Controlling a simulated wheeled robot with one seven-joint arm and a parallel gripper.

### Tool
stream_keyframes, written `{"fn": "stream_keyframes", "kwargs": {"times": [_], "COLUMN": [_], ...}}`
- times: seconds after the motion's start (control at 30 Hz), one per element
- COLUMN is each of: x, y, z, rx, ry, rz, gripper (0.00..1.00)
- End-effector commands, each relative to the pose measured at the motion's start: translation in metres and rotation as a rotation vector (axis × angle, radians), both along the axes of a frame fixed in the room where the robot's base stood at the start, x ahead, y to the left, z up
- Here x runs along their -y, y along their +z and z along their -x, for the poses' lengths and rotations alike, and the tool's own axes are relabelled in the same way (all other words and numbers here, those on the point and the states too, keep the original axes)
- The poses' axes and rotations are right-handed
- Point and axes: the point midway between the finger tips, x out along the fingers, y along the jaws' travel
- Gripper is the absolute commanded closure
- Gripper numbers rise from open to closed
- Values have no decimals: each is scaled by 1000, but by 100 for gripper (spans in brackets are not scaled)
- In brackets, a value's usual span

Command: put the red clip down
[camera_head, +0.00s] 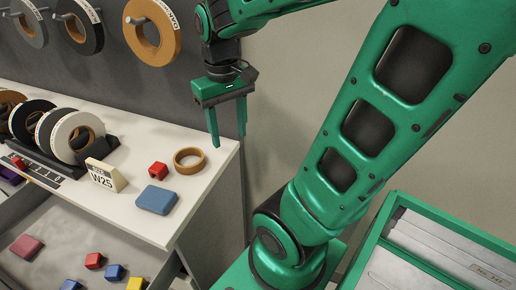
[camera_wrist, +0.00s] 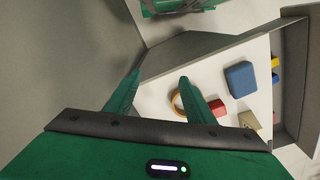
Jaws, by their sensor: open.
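A small red clip (camera_head: 158,170) lies on the white worktop (camera_head: 205,200), left of a tan tape ring and behind a blue block. It also shows in the wrist view, partly hidden by my right finger (camera_wrist: 218,107). My gripper (camera_head: 228,138) is open and empty. Its fingers point down over the right end of the worktop, up and to the right of the clip and apart from it. In the wrist view the gap between my fingertips (camera_wrist: 160,77) holds nothing.
The tan tape ring (camera_head: 189,160), blue block (camera_head: 156,200) and W25 sign (camera_head: 105,176) stand near the clip. A rack of tape rolls (camera_head: 85,138) is at left. Coloured blocks lie in the open drawer below. Tape rolls (camera_head: 152,30) hang on the wall panel.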

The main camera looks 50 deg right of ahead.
Motion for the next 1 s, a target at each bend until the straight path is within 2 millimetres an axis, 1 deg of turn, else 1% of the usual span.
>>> {"fn": "stream_keyframes", "kwargs": {"times": [0.03,0.1,0.2,0.23,0.33,0.47,0.53,0.57,0.67,0.77,0.8,0.87,0.9,0.97,1.0], "x": [11,20,26,26,27,28,27,27,26,17,11,-1,-10,-26,-38], "y": [-7,-16,-26,-28,-32,-33,-32,-31,-24,-14,-10,-5,-3,0,1], "z": [24,50,76,81,91,92,88,85,65,29,13,-13,-29,-54,-69], "rx": [3,2,1,2,1,0,-1,-1,-2,1,4,8,11,15,18], "ry": [-75,-161,-245,-262,-292,-297,-303,-311,-361,-450,-492,-554,-598,-659,-703], "rz": [-5,-12,-19,-21,-26,-26,-24,-21,-9,7,15,20,23,23,22], "gripper": [51,51,51,48,48,48,48,48,48,48,48,48,48,48,48]}}
